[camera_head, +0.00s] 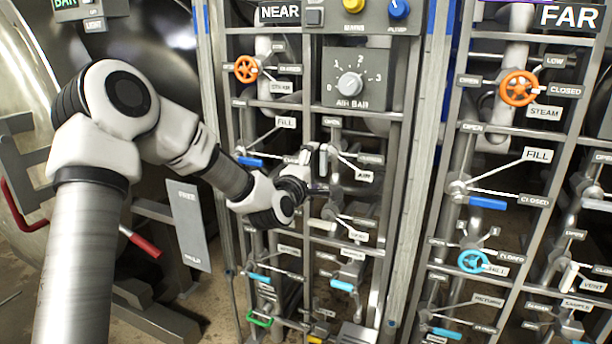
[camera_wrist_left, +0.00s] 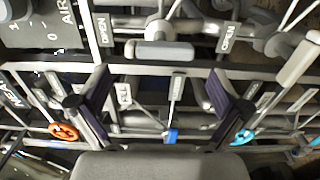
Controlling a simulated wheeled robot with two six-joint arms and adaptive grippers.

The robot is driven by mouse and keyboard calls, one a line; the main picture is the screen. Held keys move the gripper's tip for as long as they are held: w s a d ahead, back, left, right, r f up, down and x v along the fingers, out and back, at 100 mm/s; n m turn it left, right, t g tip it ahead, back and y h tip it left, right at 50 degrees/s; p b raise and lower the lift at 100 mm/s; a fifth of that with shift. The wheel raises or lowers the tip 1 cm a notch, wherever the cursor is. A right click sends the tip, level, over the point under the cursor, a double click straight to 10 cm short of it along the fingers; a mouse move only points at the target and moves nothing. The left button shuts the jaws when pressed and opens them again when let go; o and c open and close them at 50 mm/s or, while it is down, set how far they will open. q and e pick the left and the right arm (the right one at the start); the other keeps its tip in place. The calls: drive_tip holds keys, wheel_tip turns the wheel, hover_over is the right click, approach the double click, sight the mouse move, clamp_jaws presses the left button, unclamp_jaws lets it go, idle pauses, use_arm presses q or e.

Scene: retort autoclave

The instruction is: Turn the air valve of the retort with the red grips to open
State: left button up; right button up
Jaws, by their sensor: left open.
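The retort (camera_head: 140,25) with red grips (camera_head: 141,243) is at the left of the head view. The NEAR valve panel (camera_head: 305,113) stands beside it. The air valve's pale lever grip (camera_head: 323,160) stands upright there, under an OPEN label and left of the AIR label. It also shows in the wrist view (camera_wrist_left: 163,49), lying crosswise beyond the fingertips. My left gripper (camera_head: 318,188) is just below and in front of the lever. In the wrist view its two dark fingers (camera_wrist_left: 157,88) are spread, with nothing clearly held between them. I cannot tell whether they touch the lever. My right gripper is out of view.
The orange steam wheel (camera_head: 246,69) and blue fill lever (camera_head: 250,161) are on the same panel. The AIR BAR dial (camera_head: 349,85) is above the valve, the vent lever (camera_head: 322,224) below. Rails and posts surround them. The FAR panel (camera_head: 520,130) is at the right.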

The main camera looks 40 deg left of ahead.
use_arm(q)
drive_tip(key=v, duration=0.7)
